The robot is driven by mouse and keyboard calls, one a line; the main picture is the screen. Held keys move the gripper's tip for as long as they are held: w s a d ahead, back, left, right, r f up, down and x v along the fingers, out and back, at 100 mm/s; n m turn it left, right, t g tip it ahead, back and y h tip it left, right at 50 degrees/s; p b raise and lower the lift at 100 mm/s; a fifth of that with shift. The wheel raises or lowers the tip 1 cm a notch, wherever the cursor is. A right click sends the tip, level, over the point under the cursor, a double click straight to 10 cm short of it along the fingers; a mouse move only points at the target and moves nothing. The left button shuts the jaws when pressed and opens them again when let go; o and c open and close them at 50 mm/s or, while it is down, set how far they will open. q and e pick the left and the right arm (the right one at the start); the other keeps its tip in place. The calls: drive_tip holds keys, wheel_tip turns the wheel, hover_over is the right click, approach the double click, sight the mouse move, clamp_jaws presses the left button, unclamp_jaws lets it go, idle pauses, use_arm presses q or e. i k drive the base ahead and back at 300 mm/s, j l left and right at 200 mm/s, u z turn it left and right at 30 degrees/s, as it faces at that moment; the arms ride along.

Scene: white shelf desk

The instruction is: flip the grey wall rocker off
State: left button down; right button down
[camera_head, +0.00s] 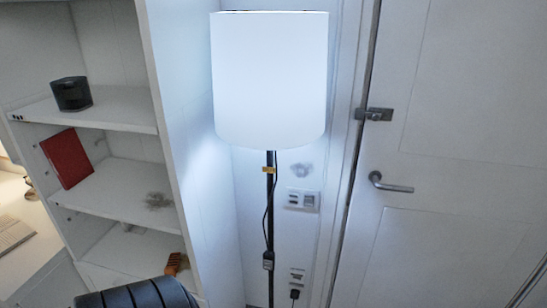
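A wall switch plate (303,199) with small grey-white rockers is on the white wall between the floor lamp and the door. It is small in the picture, and I cannot tell which way its rockers are tilted. The floor lamp's white shade (270,80) glows brightly. Its dark pole (270,215) stands just left of the switch plate, with a cord and a small dark box (268,260) on it. Neither of my grippers is in view.
A white shelf unit (165,100) at left holds a black speaker (71,94) and a red book (67,158). A white door (440,150) with a lever handle (390,184) is at right. A wall socket (297,277) with a plugged cord is below the switch plate.

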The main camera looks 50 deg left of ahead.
sight(309, 199)
drive_tip(key=u, duration=1.5)
